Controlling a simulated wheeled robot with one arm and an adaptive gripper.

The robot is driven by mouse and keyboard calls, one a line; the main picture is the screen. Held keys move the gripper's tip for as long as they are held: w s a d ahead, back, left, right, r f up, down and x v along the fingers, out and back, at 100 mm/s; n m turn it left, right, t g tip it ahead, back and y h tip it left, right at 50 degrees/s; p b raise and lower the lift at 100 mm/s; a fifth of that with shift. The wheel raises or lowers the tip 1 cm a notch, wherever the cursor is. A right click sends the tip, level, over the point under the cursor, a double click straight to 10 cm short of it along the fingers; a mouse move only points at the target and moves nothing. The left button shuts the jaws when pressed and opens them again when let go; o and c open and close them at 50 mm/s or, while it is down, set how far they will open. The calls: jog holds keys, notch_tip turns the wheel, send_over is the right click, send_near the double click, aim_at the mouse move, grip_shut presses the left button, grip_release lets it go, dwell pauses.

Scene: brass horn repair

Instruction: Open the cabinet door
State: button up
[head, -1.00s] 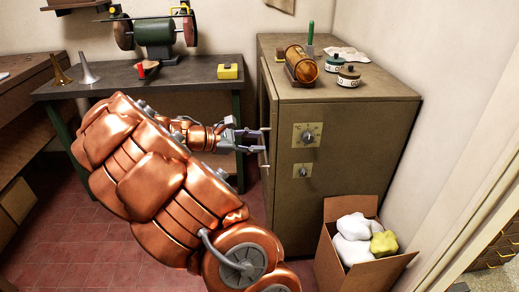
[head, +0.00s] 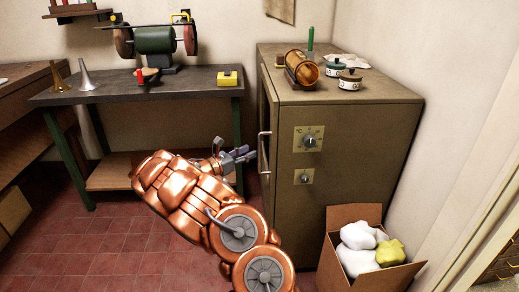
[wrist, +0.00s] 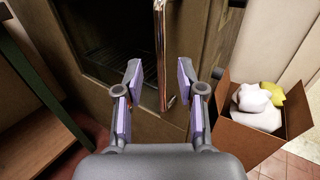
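The cabinet (head: 350,150) is a tall olive-brown box with two dials on the side facing me in the head view. Its door is on the left face, seen very obliquely. A pale vertical handle (head: 264,155) stands out there. My gripper (head: 247,155) is just left of the handle, fingers toward the cabinet. In the wrist view my gripper (wrist: 160,85) is open, its purple-padded fingers apart. A shiny vertical bar (wrist: 160,50), apparently the handle, appears between them; contact is not visible. A dark area with a rack (wrist: 105,50) shows left of the bar; whether it is window or opening, I cannot tell.
A cardboard box (head: 334,250) with white and yellow bundles stands right of the gripper, against the cabinet's base. A workbench (head: 190,82) with a grinder (head: 155,40) is to the left. A wooden roller and small pots sit on the cabinet. Red tiled floor (head: 120,240) is free.

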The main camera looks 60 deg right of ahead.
jog(key=x, duration=0.6)
grip_shut()
dwell(0.4)
dwell(0.4)
